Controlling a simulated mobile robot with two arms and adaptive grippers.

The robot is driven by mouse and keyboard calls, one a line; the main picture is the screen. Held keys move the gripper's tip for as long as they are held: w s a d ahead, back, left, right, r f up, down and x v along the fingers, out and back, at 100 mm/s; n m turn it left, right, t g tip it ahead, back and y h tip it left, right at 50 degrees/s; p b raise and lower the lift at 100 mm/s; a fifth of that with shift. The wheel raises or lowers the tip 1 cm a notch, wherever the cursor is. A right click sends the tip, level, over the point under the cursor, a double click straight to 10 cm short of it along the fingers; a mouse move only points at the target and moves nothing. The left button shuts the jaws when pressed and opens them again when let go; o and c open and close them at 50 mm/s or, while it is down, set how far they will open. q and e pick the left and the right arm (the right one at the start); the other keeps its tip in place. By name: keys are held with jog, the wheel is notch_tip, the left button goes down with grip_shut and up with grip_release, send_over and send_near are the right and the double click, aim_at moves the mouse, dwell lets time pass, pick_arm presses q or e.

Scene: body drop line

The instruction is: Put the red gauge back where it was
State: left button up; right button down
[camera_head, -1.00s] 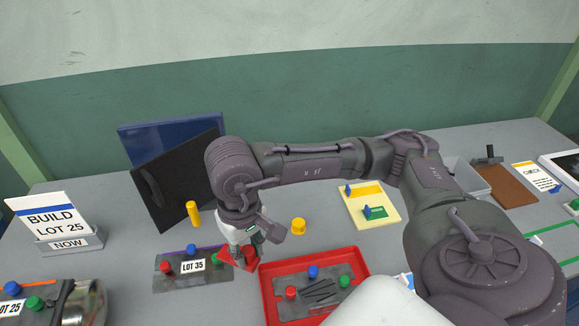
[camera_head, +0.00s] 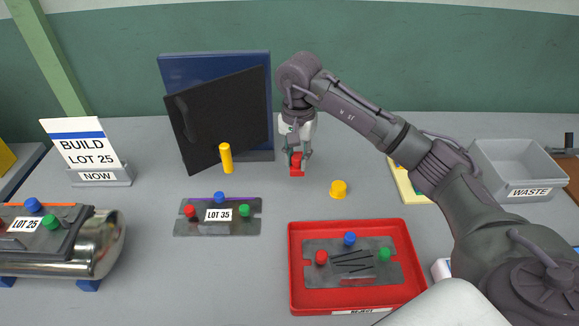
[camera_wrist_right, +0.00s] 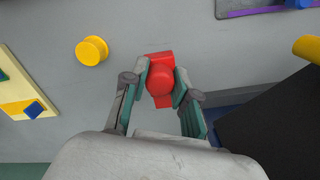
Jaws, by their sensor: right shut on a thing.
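The red gauge (camera_head: 296,166) is between the fingers of my right gripper (camera_head: 297,155), just right of the black panel's foot. In the right wrist view the red gauge (camera_wrist_right: 160,80) sits between the two fingertips of my right gripper (camera_wrist_right: 160,83), which is shut on it. It has a round red top over a blockier red part. I cannot tell whether its underside touches the table. My left gripper is not in view.
A black panel (camera_head: 225,115) leans before a blue board (camera_head: 216,65), with a yellow cylinder (camera_head: 226,158) in front. A yellow knob (camera_head: 338,189) stands to the right. The LOT 35 plate (camera_head: 190,229) and red tray (camera_head: 297,290) lie nearer. A grey WASTE bin (camera_head: 490,165) stands right.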

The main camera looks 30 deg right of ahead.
jog(key=shift+w+a+f, duration=0.2)
jog(key=shift+w+f, duration=0.1)
jog(key=shift+w, duration=0.15)
jog(key=shift+w+a+f, duration=0.2)
jog(key=shift+w+f, duration=0.05)
jog(key=shift+w, duration=0.15)
jog(key=shift+f, duration=0.25)
notch_tip(320, 180, down, 3)
jog(key=shift+f+p, duration=0.15)
jog(key=shift+p, duration=0.7)
jog(key=shift+f, duration=0.2)
jog(key=shift+f+b, duration=0.25)
jog(key=shift+b, duration=0.05)
jog(key=c, duration=0.9)
grip_release()
jog(key=shift+r, duration=0.1)
